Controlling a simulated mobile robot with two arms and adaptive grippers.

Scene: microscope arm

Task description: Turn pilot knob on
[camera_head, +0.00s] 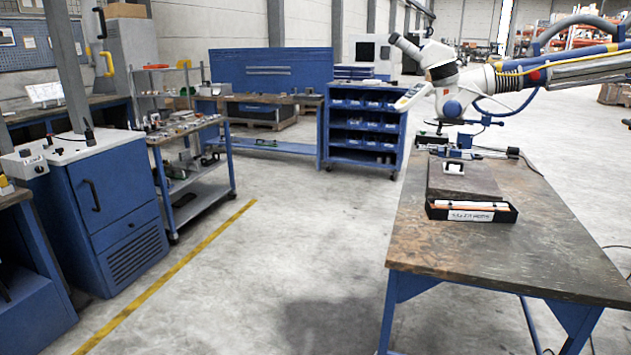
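No pilot knob can be told apart for certain at this size. A small grey control box (24,163) with small dark and light fittings stands at the left edge, beside a blue cabinet (112,205). The cabinet has a light top with a black upright lever or stick (88,133) on it. A white microscope (440,68) hangs from a jointed arm (575,70) over the wooden workbench (480,255) on the right. Neither of my grippers is in view.
A shelf trolley (185,190) stands behind the cabinet, and a blue bin rack (362,130) stands at the back. The grey floor between cabinet and workbench is clear, with a yellow line (165,278).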

